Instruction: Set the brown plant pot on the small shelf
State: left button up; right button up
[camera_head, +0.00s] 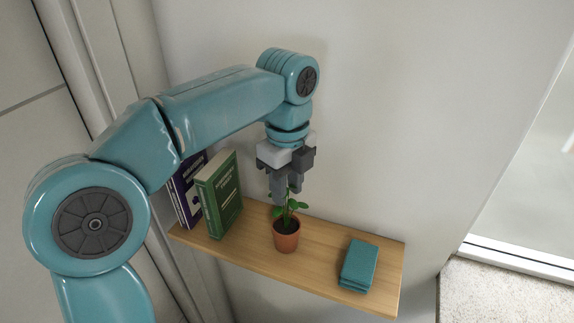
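The brown plant pot (286,238) with a green leafy plant (290,208) stands upright on the small wooden shelf (325,262), near its middle. My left gripper (286,190) points down right above the pot, with its fingertips at the plant's upper leaves. The fingers overlap in this view, so I cannot tell whether they are apart or closed on the plant. The fingers are clear of the pot's rim. My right gripper is not in view.
A green book (220,194) and a purple book (187,190) stand at the shelf's left end. A small teal stack (358,265) lies near the right end. Bare wood separates the pot from both. A wall (400,120) rises behind the shelf.

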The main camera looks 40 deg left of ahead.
pick_arm(q)
notch_tip(320, 180, up, 5)
jog(key=shift+w+p, duration=0.15)
jog(key=shift+p, duration=0.2)
jog(key=shift+r, duration=0.1)
jog(key=shift+s, duration=0.2)
jog(key=shift+w, duration=0.15)
